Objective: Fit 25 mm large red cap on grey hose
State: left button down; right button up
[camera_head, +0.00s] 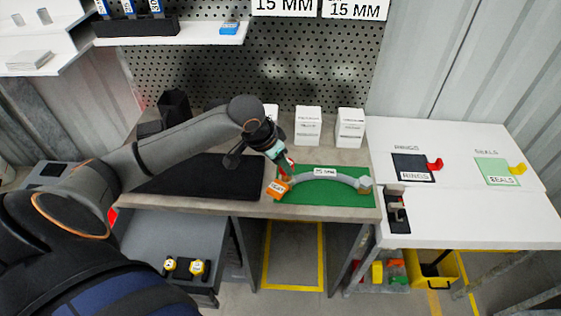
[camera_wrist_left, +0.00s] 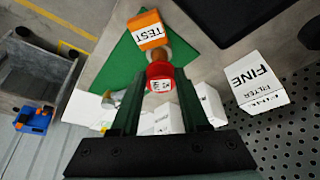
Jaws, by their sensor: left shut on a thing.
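The grey hose (camera_head: 325,177) lies as an arc on a green mat (camera_head: 325,198), with a white size label at its middle. An orange TEST tag (camera_head: 277,189) sits at its left end, and this tag also shows in the left wrist view (camera_wrist_left: 149,30). My left gripper (camera_head: 286,168) points down over that end. It is shut on the red cap (camera_wrist_left: 160,77), which sits between the fingertips. Beyond the cap a brownish hose end (camera_wrist_left: 157,53) shows. The cap looks lined up with it, but I cannot tell whether they touch. My right gripper is out of view.
White boxes (camera_head: 308,126) stand behind the mat, and a black mat (camera_head: 195,175) lies left of it. A pegboard (camera_head: 300,70) rises at the back. To the right a white table (camera_head: 465,220) carries RINGS and SEALS plates. The hose's right end has a pale fitting (camera_head: 365,185).

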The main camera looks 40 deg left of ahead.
aim_at(281, 172)
pick_arm(q)
jog(key=shift+f, duration=1.65)
jog(key=shift+c, duration=1.6)
grip_release()
jog(key=v, duration=1.2)
jog(key=shift+r, duration=0.25)
jog(key=shift+s, duration=0.1)
